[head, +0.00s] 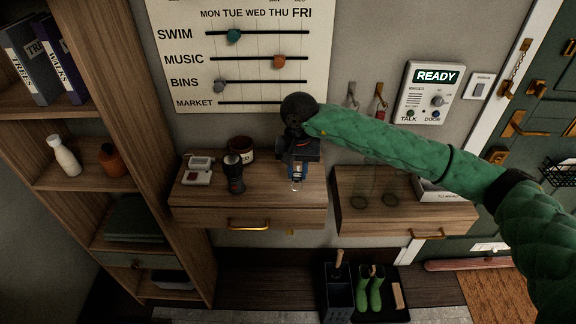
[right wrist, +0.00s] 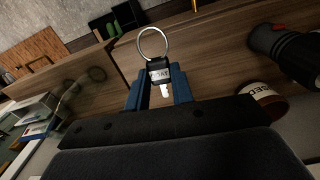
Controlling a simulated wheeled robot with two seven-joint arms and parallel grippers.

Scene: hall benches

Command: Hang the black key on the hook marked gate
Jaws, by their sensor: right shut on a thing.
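My right gripper (head: 298,178) is above the left drawer shelf, its blue fingers closed on the black key. In the right wrist view the black key (right wrist: 160,73) sits between the fingertips, with its metal ring (right wrist: 153,43) outward and a small pale label on its head, too small to read surely. Two wall hooks show: a left hook (head: 352,90), and a right hook (head: 380,90) with a red-tagged thing (head: 381,103) hanging by it. No hook marking is readable, and my arm hides part of the wall there. My left gripper is out of view.
The left drawer shelf (head: 250,212) holds a dark flashlight (head: 235,174), a labelled jar (head: 240,147) and small white devices (head: 199,170). The right drawer shelf (head: 350,212) bears clear glasses. An intercom panel (head: 428,92) and a sliding-marker board (head: 255,50) are on the wall.

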